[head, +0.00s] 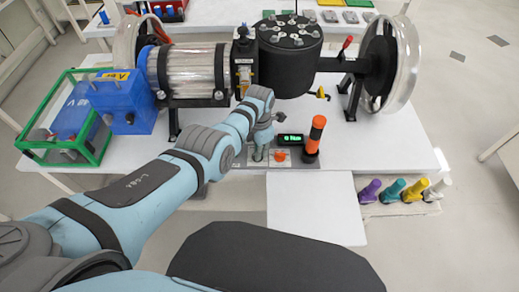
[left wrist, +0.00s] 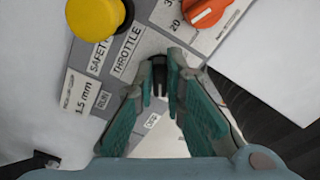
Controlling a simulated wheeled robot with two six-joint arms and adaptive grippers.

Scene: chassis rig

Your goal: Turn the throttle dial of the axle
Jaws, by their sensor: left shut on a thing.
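The axle (head: 195,72) lies across the white table, with a wheel at its right end. A grey control panel (left wrist: 143,48) in front of it carries a THROTTLE label (left wrist: 127,52). My left gripper (head: 258,154) reaches down to this panel. In the left wrist view, its green fingers (left wrist: 161,75) are closed around a small dark part beside the THROTTLE label, which I take for the throttle dial (left wrist: 159,81). The fingers hide much of it. An orange knob (left wrist: 205,10) with number marks sits to the right. My right gripper is not in view.
A yellow button (left wrist: 95,17) is left of the gripper. A small lit display (head: 291,139) and an orange-black post (head: 314,138) stand close on the right. A blue box (head: 125,100) and green-framed crate (head: 104,146) are at left. Coloured bottles (head: 393,190) stand front right.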

